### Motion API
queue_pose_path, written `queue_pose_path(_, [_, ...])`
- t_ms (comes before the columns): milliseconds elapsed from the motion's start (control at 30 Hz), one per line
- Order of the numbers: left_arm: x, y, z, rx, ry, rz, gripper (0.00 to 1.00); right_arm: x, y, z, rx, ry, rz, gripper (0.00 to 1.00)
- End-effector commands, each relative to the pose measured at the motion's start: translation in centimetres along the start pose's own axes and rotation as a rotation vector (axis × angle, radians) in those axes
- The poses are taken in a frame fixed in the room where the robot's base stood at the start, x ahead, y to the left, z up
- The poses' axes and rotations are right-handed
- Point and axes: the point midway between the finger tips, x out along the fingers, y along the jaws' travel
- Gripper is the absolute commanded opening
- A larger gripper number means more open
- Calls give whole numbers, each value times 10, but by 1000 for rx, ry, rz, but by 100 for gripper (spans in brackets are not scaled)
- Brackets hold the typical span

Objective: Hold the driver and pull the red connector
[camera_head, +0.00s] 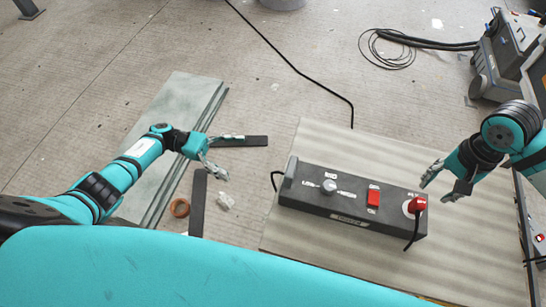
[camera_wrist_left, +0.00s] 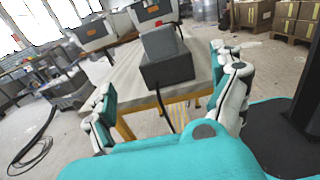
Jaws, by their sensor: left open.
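The driver (camera_head: 345,213) is a dark box with a knob and a red switch on top, lying on the board-topped table. The red connector (camera_head: 418,204) sits plugged into its right end, with a black cable hanging from it. My left gripper (camera_head: 232,158) is open and empty, left of the driver and apart from it. In the left wrist view the driver's near end (camera_wrist_left: 168,72) shows beyond and between the open left fingers (camera_wrist_left: 165,105). My right gripper (camera_head: 436,191) has its fingers spread, just above and right of the red connector, with nothing visible between them.
The table (camera_head: 300,240) has bare surface around the driver. Grey equipment (camera_head: 490,75) and coiled cable (camera_head: 385,50) are at the back right.

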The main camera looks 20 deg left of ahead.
Motion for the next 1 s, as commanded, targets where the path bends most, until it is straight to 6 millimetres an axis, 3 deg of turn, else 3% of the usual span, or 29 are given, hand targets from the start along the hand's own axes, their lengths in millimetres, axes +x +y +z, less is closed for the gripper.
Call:
queue_pose_path(167, [22, 0, 0, -2, -3, -1, 94, 0, 0, 0, 0, 0, 0, 38])
queue_pose_path(700, [129, 0, 0, -4, -5, 2, 94, 0, 0, 0, 0, 0, 0, 38])
queue_pose_path(1000, [166, 1, 0, -4, -3, 4, 94, 0, 0, 0, 0, 0, 0, 38])
